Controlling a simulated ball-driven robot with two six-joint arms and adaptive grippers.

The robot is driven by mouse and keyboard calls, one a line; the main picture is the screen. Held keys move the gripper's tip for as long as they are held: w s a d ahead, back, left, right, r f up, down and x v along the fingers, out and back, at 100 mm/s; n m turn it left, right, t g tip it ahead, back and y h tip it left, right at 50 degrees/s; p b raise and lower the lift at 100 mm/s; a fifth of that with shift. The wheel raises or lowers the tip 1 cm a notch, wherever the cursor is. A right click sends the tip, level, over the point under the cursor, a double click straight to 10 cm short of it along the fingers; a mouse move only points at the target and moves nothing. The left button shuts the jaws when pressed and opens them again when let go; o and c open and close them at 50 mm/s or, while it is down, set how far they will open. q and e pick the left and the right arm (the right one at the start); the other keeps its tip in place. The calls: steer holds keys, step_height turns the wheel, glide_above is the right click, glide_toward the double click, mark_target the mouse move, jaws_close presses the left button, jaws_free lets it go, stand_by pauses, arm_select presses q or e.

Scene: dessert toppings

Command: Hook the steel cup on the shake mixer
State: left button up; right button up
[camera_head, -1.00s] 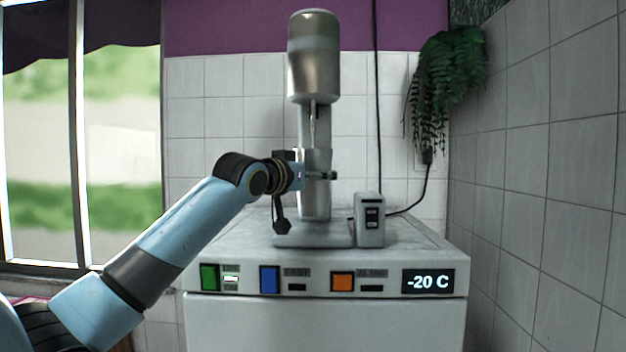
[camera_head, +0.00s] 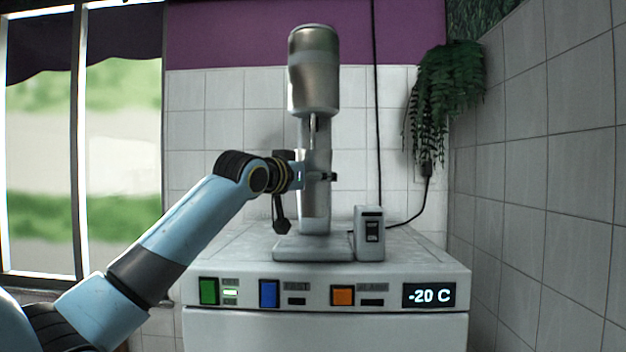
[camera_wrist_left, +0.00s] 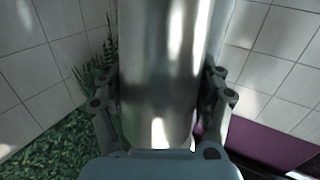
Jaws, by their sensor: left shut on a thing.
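The steel cup (camera_head: 315,202) is upright in front of the column of the shake mixer (camera_head: 314,75), below its metal head. The mixer's thin spindle (camera_head: 313,124) hangs down toward the cup's mouth. My left gripper (camera_head: 318,177) is shut around the upper part of the cup, with a fingertip showing on its right side. In the left wrist view the shiny cup (camera_wrist_left: 165,70) fills the middle, between both fingers. The cup is off the mixer's base (camera_head: 312,247). Whether its rim touches a hook is hidden. My right gripper is not in view.
The mixer stands on a white freezer top (camera_head: 230,257) with coloured buttons and a -20 C display (camera_head: 429,295). A switch box (camera_head: 369,233) joins the base at right. A black cord (camera_head: 377,110) and hanging plant (camera_head: 440,100) are behind right.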

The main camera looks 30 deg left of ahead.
arm_select(q)
steer(key=shift+w+a+r+g, duration=0.15)
steer(key=shift+w+r+g, duration=0.1)
steer(key=shift+r, duration=0.7)
steer(key=shift+w+a+r+g, duration=0.1)
steer(key=shift+w+r+g, duration=0.1)
steer(key=shift+r, duration=0.7)
steer(key=shift+r, duration=0.1)
